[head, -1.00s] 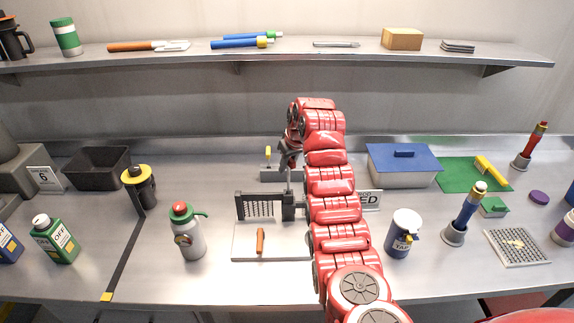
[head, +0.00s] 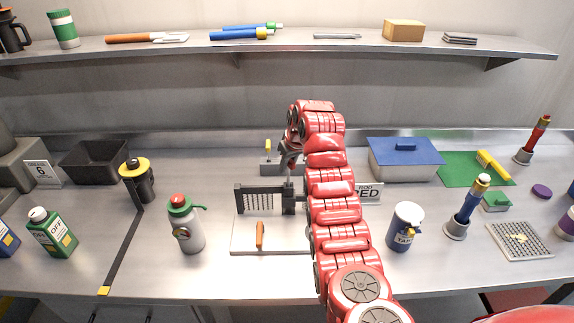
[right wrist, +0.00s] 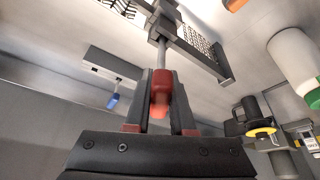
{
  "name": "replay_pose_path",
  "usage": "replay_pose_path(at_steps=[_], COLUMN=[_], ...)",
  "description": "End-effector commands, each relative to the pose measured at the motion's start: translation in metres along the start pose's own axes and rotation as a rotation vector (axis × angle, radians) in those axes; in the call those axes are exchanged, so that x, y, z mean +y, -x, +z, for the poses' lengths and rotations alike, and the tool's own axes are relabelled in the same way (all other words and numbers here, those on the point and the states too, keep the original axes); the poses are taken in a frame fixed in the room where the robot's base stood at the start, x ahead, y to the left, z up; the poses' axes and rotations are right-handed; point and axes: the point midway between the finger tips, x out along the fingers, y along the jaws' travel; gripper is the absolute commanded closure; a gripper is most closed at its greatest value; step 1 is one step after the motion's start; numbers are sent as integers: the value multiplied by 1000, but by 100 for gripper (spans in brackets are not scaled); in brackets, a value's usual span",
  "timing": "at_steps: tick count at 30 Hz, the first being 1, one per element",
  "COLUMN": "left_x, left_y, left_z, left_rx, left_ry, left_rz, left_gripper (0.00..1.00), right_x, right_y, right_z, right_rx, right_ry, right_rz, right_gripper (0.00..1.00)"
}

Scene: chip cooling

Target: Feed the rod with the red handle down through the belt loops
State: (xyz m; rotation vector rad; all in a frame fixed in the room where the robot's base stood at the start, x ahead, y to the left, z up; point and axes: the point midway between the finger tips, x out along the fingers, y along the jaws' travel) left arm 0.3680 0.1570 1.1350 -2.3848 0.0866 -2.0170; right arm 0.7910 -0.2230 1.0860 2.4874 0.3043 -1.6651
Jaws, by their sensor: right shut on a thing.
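My right gripper (head: 290,166) is above the belt fixture and shut on the red handle (right wrist: 160,92) of the rod. The thin metal rod (right wrist: 163,55) runs from the handle to the joint column of the dark belt fixture (head: 262,200). It looks lined up with the loops at the column, but how far it is inside them I cannot tell. The fixture, with its slotted mesh belt, stands on a white base plate (head: 270,248). My right arm hides the fixture's right part in the head view. My left gripper is not in view.
An orange-handled tool (head: 260,235) lies on the plate. Behind stands a grey rack (head: 269,169) with a yellow-handled piece; the wrist view shows a blue handle (right wrist: 113,101). A green-handled flask (head: 185,224) is left, a tape can (head: 404,228) right.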

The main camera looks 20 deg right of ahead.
Motion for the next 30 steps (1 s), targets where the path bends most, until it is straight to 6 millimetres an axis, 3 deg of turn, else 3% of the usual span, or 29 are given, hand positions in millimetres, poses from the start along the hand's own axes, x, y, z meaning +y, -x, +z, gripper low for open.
replay_pose_path(at_steps=[30], left_x=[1], left_y=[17], left_z=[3], left_rx=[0], left_ry=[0], left_rz=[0], left_gripper=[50], right_x=[0], right_y=[-29], right_z=[12], right_rx=[0], right_ry=[-1], right_rz=[0], right_gripper=[100])
